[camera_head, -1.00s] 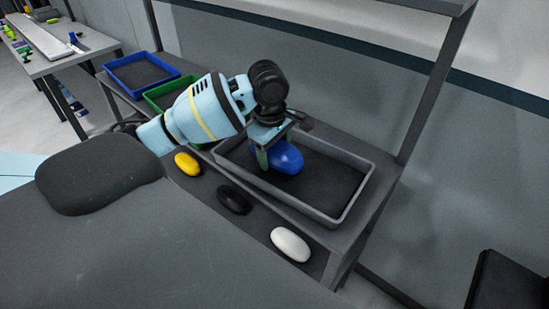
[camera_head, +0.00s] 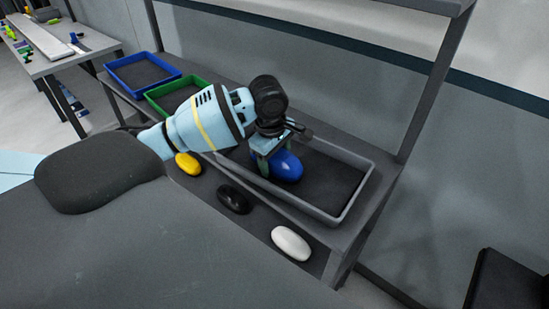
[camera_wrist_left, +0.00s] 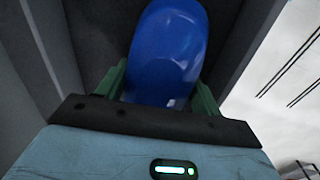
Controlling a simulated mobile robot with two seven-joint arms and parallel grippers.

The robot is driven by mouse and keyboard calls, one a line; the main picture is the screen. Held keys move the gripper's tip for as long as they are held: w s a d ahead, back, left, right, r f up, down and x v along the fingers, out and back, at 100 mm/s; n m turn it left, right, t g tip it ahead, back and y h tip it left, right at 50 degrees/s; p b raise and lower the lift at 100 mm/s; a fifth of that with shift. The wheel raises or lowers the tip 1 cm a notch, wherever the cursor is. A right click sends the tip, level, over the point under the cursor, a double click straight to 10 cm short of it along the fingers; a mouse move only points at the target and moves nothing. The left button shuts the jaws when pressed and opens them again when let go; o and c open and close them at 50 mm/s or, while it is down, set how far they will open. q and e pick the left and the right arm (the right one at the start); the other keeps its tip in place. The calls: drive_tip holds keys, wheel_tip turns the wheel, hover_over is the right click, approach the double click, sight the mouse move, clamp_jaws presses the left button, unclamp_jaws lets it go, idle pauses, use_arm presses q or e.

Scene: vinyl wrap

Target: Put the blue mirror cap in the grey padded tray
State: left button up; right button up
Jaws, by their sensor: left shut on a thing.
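The blue mirror cap (camera_head: 287,166) is a smooth, glossy oval. My left gripper (camera_head: 272,158) is shut on it and holds it inside the walls of the grey padded tray (camera_head: 353,205), toward the tray's left part. Whether the cap touches the dark pad is hard to tell. In the left wrist view the cap (camera_wrist_left: 168,50) sits between the two green fingers (camera_wrist_left: 160,88), with tray walls around it. My left arm hides the tray's left end. My right gripper is not in view.
A yellow cap (camera_head: 187,164), a black cap (camera_head: 234,199) and a white cap (camera_head: 291,243) lie in front of the tray. A green tray (camera_head: 160,103) and a blue tray (camera_head: 115,72) stand to the left. A shelf post (camera_head: 430,95) rises behind the right side.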

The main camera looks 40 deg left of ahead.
use_arm(q)
drive_tip(key=o, duration=0.9)
drive_tip(key=shift+s+d+f, duration=0.15)
drive_tip(key=shift+s+f, duration=0.05)
drive_tip(key=shift+f, duration=0.65)
drive_tip(key=shift+o, duration=0.9)
drive_tip(key=shift+f, duration=0.15)
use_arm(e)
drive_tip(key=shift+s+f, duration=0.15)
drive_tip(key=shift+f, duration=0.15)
use_arm(q)
drive_tip(key=r, duration=0.9)
drive_tip(key=s+r, duration=0.1)
drive_tip(key=r, duration=0.4)
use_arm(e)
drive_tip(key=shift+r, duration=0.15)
use_arm(q)
drive_tip(key=shift+a, duration=0.2)
